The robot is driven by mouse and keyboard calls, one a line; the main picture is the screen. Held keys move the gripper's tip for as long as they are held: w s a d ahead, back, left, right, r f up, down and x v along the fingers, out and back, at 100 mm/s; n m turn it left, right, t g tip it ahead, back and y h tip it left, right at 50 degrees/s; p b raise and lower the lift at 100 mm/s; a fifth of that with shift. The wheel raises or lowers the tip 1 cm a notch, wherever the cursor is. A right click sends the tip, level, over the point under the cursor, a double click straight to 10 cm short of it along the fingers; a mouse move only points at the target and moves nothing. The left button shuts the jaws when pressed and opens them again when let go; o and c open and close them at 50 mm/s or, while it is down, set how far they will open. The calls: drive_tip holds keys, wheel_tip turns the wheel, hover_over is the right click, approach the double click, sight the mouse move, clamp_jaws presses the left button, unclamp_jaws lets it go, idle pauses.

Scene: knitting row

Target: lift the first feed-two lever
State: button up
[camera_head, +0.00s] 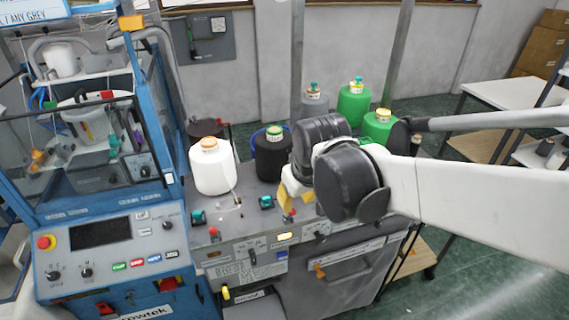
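My arm reaches in from the right over the feed console (236,225). My gripper (293,203), white with yellow parts, points down over the console's right part, partly hidden by my dark wrist joints. Its finger gap is too small to make out. A small red-knobbed lever (290,215) stands just below it; contact cannot be told. Another red-knobbed lever (213,231) stands further left, apart from the gripper. Teal parts sit on the console at left (198,217) and middle (266,202). I cannot read which lever belongs to feed two.
A white yarn cone (212,170) and a black cone (271,155) stand behind the levers. Green cones (354,104) stand further back. The blue machine (105,235) with an emergency button (45,242) is at left. White tables (508,93) stand at far right.

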sight(290, 215)
drive_tip(key=b+x, duration=0.1)
drive_tip(key=x, duration=0.9)
drive_tip(key=shift+w+a+f, duration=0.1)
drive_tip(key=shift+w+f, duration=0.1)
drive_tip(key=shift+f, duration=0.15)
drive_tip(key=shift+c, duration=0.4)
clamp_jaws()
